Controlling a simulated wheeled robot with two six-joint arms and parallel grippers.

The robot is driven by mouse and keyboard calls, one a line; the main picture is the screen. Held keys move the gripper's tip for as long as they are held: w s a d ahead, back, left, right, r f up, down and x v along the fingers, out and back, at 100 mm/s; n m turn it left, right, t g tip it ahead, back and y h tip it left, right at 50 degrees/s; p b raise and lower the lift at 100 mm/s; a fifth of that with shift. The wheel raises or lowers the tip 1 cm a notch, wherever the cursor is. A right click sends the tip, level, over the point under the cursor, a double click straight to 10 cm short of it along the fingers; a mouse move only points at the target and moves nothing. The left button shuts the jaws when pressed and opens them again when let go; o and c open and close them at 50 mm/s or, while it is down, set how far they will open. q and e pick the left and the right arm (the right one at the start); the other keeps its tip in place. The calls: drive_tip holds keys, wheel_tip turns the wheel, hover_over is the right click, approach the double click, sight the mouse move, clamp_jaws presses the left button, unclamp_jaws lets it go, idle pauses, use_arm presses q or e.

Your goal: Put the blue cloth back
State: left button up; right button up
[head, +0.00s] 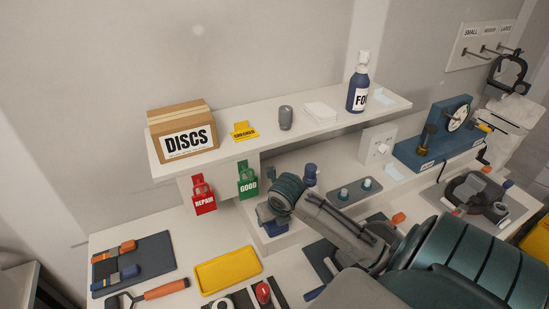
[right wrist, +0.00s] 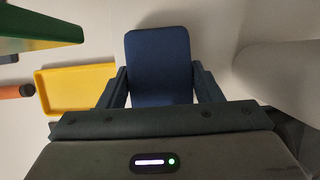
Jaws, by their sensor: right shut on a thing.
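The blue cloth (right wrist: 158,58) shows in the right wrist view as a dark blue, round-cornered, flat piece between the fingers. My right gripper (head: 270,217) is shut on it. In the head view the gripper is at the front of the bench's raised white step, just below the green GOOD tag. The wrist and fingers hide most of the cloth there, and I cannot tell whether it touches the surface. My left gripper is in neither view.
The green GOOD tag (head: 248,181) and red REPAIR tag (head: 203,196) hang close by on the left. A yellow tray (head: 228,271) lies in front. The shelf (head: 280,142) above holds a DISCS box (head: 184,130) and a blue bottle (head: 358,88).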

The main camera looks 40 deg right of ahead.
drive_tip(key=o, duration=0.6)
drive_tip(key=shift+w+d+f, duration=0.15)
drive_tip(key=shift+w+f, duration=0.3)
drive_tip(key=shift+w, duration=0.1)
drive_tip(key=shift+o, duration=1.4)
drive_tip(key=shift+s, duration=0.15)
drive_tip(key=shift+s+r, duration=0.1)
drive_tip(key=shift+r, duration=0.2)
drive_tip(key=shift+s+r+b, duration=0.15)
drive_tip(key=shift+r+b, duration=0.2)
drive_tip(key=b+v, duration=0.3)
drive_tip(key=v, duration=0.6)
drive_tip(key=shift+r, duration=0.2)
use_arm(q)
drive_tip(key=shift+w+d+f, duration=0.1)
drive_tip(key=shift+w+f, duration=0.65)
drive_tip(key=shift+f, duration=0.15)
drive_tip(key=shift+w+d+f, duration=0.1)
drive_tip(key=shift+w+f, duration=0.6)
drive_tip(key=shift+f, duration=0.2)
use_arm(e)
drive_tip(key=shift+v, duration=0.85)
